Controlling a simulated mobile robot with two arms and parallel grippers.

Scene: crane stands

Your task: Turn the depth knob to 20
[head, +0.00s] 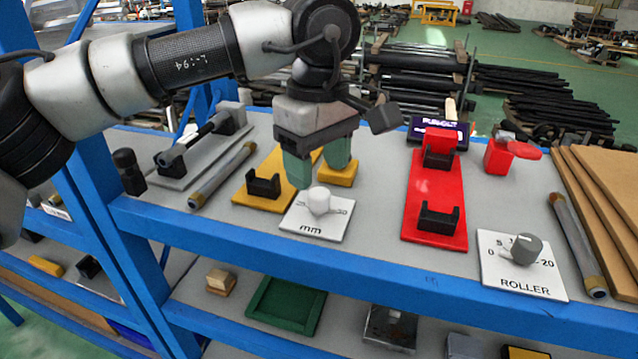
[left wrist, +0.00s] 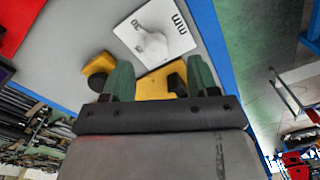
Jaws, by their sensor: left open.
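The depth knob (head: 319,201) is a white round knob on a white plate (head: 304,226) marked "mm", near the shelf's front edge. A "30" shows beside it; I cannot read where the knob points. In the left wrist view the knob (left wrist: 155,44) appears beyond the fingertips, on its white plate (left wrist: 174,27). My left gripper (head: 317,174) has two green fingers, open and empty, just above and behind the knob. The fingers do not appear to touch it and partly hide the yellow fixture behind. My right gripper is not in view.
A grey knob (head: 526,249) on a "ROLLER" plate (head: 522,287) is at the right. A yellow fixture (head: 252,198) and a red fixture (head: 424,190) with black cradles flank the knob. A pipe (head: 222,175) lies at the left. Blue rails edge the shelf.

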